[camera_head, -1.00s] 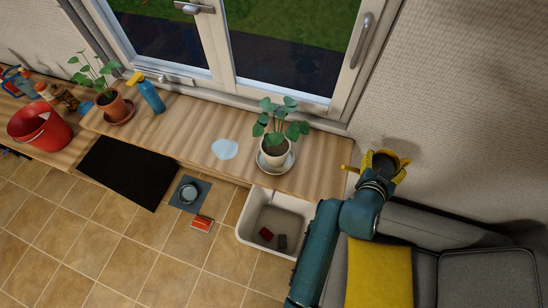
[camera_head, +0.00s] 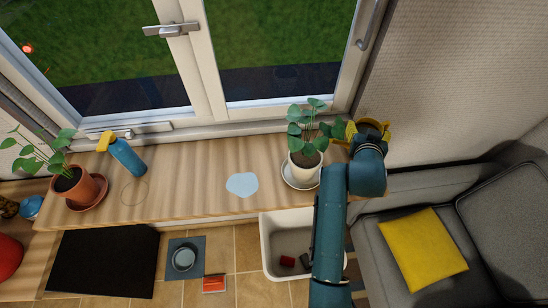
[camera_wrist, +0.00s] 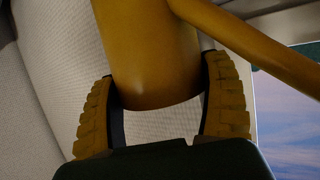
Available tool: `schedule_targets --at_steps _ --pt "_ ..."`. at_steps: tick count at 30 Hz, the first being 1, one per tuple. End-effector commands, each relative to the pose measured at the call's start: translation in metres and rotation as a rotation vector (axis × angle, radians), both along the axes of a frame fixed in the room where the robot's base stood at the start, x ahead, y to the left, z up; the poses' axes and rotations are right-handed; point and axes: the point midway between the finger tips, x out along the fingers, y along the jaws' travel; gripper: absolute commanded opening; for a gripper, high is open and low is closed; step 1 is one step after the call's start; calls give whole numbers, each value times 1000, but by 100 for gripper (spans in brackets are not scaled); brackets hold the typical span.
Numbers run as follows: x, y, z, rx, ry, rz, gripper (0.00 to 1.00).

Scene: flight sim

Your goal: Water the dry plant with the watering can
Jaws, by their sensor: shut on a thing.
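A yellow watering can (camera_wrist: 150,55) fills the middle of the wrist view, its spout or handle running to the upper right. My gripper (camera_wrist: 160,105) is shut on it, one ridged finger on each side. In the head view my gripper (camera_head: 368,133) is at the window shelf's right end, just right of a leafy plant in a white pot (camera_head: 304,167) on a saucer; much of the can is hidden by my arm. Another plant, in a terracotta pot (camera_head: 80,189), stands at the shelf's left end. I cannot tell which plant is dry.
A light-blue puddle-like patch (camera_head: 242,184) and a blue spray bottle (camera_head: 127,157) are on the wooden shelf (camera_head: 190,185). A white bin (camera_head: 280,235) stands below. The window is behind; a grey sofa with a yellow cushion (camera_head: 424,250) is at right.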

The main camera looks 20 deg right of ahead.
Motion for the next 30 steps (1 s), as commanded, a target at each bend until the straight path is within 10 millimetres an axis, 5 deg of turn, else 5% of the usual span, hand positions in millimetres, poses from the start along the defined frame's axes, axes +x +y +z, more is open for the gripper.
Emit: schedule_targets --at_steps 30 --pt "-7 5 17 -191 -23 -9 41"
